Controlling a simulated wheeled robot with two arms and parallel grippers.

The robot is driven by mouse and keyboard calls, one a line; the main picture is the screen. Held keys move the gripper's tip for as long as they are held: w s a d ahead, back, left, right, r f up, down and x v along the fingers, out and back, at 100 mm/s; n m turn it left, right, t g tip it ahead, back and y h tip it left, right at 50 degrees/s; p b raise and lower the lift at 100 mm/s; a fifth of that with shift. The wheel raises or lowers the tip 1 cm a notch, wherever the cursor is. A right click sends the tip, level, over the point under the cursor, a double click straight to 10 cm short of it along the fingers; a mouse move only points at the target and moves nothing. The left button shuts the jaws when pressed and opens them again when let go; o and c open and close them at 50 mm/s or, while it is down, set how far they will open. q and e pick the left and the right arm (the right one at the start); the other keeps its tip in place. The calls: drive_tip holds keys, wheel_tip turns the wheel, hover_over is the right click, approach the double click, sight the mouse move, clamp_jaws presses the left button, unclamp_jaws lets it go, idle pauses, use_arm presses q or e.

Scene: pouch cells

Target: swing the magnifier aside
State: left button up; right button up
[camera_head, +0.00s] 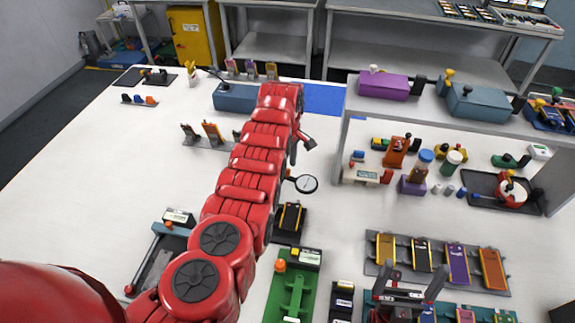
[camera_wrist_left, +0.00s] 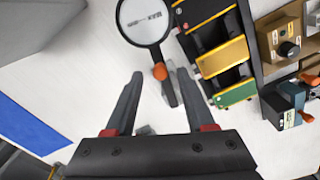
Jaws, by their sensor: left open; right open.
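The magnifier (camera_head: 306,184) is a round lens with a black rim, just right of my left arm in the head view. In the head view my left arm hides most of that gripper. My right gripper (camera_head: 410,279) is open at the lower right, above a pouch rack.
A rack with yellow, black, purple and orange pouches (camera_head: 457,264) stands at the right. A green fixture (camera_head: 292,298) and a black fixture (camera_head: 289,222) stand near my left arm. A shelf with purple (camera_head: 384,87) and blue boxes is at the back right. The table's left side is mostly clear.

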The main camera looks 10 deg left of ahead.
sight(287, 170)
use_arm(q)
wheel_tip(287, 170, up, 16)
drive_tip(key=p, duration=0.2)
drive_tip(key=shift+r, duration=0.25)
